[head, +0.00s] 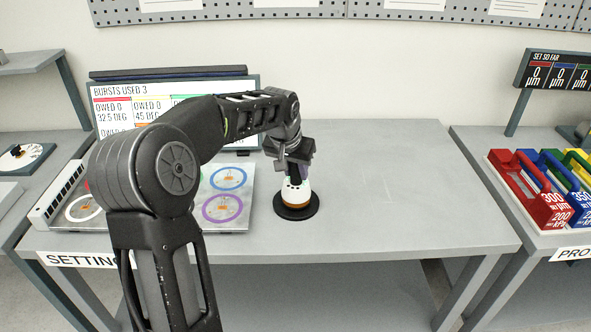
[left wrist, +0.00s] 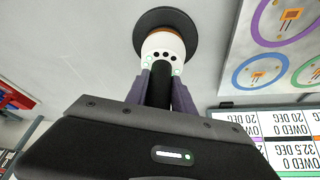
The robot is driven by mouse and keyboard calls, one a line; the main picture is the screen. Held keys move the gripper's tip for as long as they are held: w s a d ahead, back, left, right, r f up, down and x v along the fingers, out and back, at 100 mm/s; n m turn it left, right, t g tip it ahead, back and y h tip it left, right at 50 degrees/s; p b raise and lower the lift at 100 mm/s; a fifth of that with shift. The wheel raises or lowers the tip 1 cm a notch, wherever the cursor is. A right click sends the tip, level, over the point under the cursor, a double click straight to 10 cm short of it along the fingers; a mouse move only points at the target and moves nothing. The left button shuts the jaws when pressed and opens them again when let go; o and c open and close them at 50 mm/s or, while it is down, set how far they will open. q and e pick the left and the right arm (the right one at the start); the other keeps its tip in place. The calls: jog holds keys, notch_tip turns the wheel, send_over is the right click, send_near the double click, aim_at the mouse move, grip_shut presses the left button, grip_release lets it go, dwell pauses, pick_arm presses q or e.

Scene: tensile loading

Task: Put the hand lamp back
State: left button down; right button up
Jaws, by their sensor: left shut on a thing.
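The hand lamp (head: 295,191) has a white body with dark dots, an orange-brown band and a black grip. It stands upright on a round black base (head: 296,212) on the table, right of the tray with coloured rings. In the left wrist view, the lamp's white body (left wrist: 163,46) and the black disc (left wrist: 187,22) show beyond the fingers. My left gripper (head: 291,168) is above the lamp with its fingers shut on the black grip; it also shows in the left wrist view (left wrist: 160,88). I cannot tell whether the disc is a separate stand. My right gripper is not in view.
A tray of coloured rings (head: 240,168) lies left of the lamp, with a screen (head: 115,100) behind it. The table's right half (head: 400,185) is clear. A side table at right holds red, blue, green and yellow handled blocks (head: 530,190).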

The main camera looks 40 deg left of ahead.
pick_arm(q)
jog(key=shift+f, duration=0.1)
jog(key=shift+f, duration=0.15)
jog(key=c, duration=1.1)
grip_release()
jog(key=b+v, duration=0.1)
jog(key=v, duration=1.1)
jog(key=shift+s+d, duration=0.1)
